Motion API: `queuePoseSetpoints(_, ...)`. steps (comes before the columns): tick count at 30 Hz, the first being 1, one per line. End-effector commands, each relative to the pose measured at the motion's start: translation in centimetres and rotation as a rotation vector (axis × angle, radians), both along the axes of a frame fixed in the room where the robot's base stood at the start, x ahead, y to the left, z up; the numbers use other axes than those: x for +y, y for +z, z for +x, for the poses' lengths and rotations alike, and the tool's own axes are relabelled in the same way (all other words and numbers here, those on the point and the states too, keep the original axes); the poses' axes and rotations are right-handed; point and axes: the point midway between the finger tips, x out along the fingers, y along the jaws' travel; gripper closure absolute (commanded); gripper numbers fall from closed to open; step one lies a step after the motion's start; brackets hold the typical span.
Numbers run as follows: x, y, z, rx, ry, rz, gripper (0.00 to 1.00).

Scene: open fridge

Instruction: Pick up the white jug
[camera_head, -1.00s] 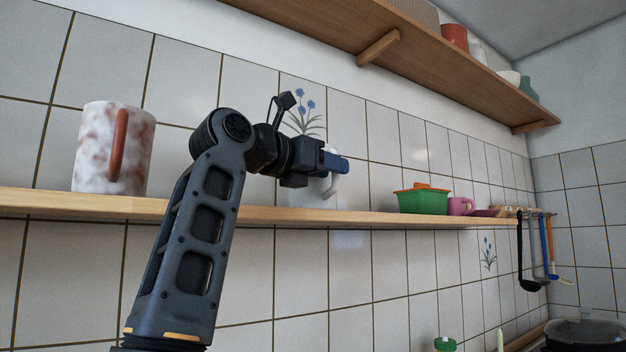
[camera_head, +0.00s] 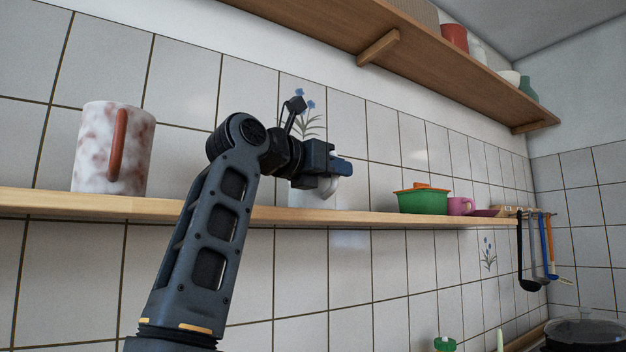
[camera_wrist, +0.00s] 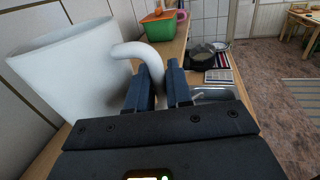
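The white jug (camera_wrist: 78,75) fills the left of the wrist view, its curved handle (camera_wrist: 137,50) reaching right. In the head view the jug (camera_head: 302,197) stands on the lower wooden shelf, largely hidden behind my arm and gripper. My gripper (camera_wrist: 158,80) is at the handle, with one dark blue finger on either side of the handle's outer part. The gap between the fingers is narrow. I cannot tell whether they press on the handle. In the head view my gripper (camera_head: 341,167) is just above the shelf, over the handle.
A marbled mug (camera_head: 92,150) with a red-brown handle stands on the shelf (camera_head: 60,203) at left. A green pot (camera_head: 422,202) and a pink cup (camera_head: 459,206) stand further right. The tiled wall is close behind. An upper shelf (camera_head: 440,60) runs above.

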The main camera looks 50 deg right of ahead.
Motion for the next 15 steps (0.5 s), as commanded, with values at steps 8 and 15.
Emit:
queuePoseSetpoints(8, 0.02, -0.01, 0.03, 0.0, 0.001, 0.0, 1.0)
queuePoseSetpoints(15, 0.05, 0.1, 0.02, -0.002, 0.001, -0.002, 1.0)
